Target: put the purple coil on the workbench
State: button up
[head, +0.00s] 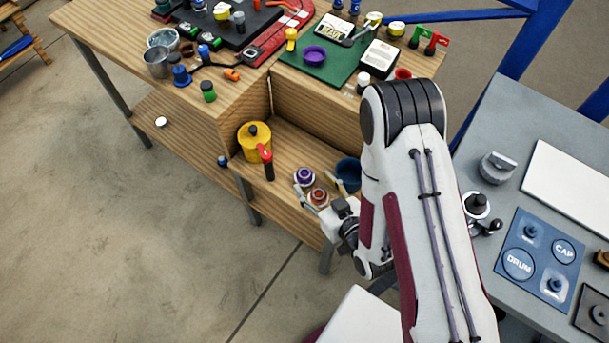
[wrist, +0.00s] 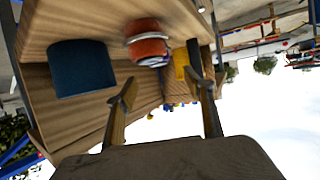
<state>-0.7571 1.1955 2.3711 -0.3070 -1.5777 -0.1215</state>
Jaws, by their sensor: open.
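The purple coil (head: 304,176) stands on the lower wooden shelf (head: 283,205), just beyond an orange coil (head: 319,197). My gripper (head: 318,185) is open at the shelf, its fingers spread on either side of the coils. In the wrist view, which looks upside down, my gripper (wrist: 160,77) is open and empty, with the orange coil (wrist: 148,48) ahead between the fingers. The wooden workbench top (head: 219,104) is above and behind the shelf.
A yellow pot (head: 253,138), a red-topped dark bottle (head: 267,165) and a dark blue cup (head: 348,173) stand near the coils. The bench top holds many items, including a green mat (head: 333,68). A grey table (head: 500,142) is at the right.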

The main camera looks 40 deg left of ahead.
aim_at(305, 174)
jog(key=shift+s+d+f, duration=0.15)
jog(key=shift+s+f, duration=0.15)
jog(key=shift+s, duration=0.15)
jog(key=shift+w, duration=0.1)
jog(key=shift+x, duration=1.35)
jog(key=shift+w+x, duration=0.25)
jog(key=shift+x, duration=2.3)
jog(key=shift+d+f, duration=0.1)
jog(key=shift+d, duration=0.05)
jog(key=c, duration=1.4)
